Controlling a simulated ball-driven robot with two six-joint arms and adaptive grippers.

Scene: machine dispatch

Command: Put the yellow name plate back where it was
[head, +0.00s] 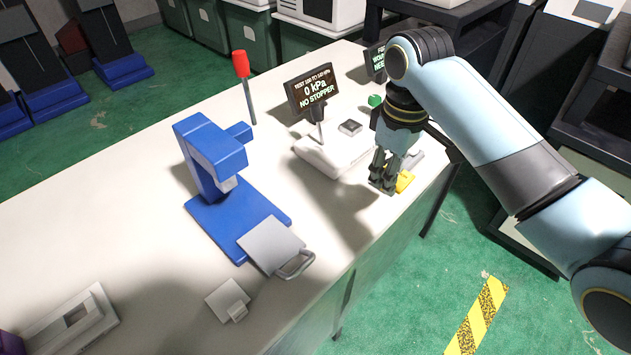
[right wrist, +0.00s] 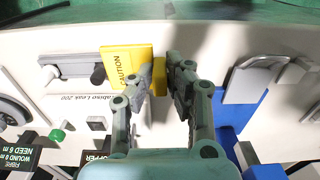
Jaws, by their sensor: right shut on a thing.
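The yellow name plate (right wrist: 158,77) shows between the fingers of my right gripper (right wrist: 156,72) in the right wrist view. The gripper is shut on it. A yellow face lettered CAUTION (right wrist: 120,62) shows beside the left finger; I cannot tell whether it is the same piece. In the head view a yellow part (head: 405,181) shows beside my right gripper (head: 383,187), low over the bench's right edge. The fingers hide part of the yellow, and whether it touches the bench is unclear. My left gripper is not in view.
The white bench (head: 120,225) holds a tester with a screen (head: 313,88), a blue press (head: 212,165) with a grey plate (head: 270,243), a red-topped post (head: 241,65) and a small white block (head: 228,299). The bench's left middle is clear.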

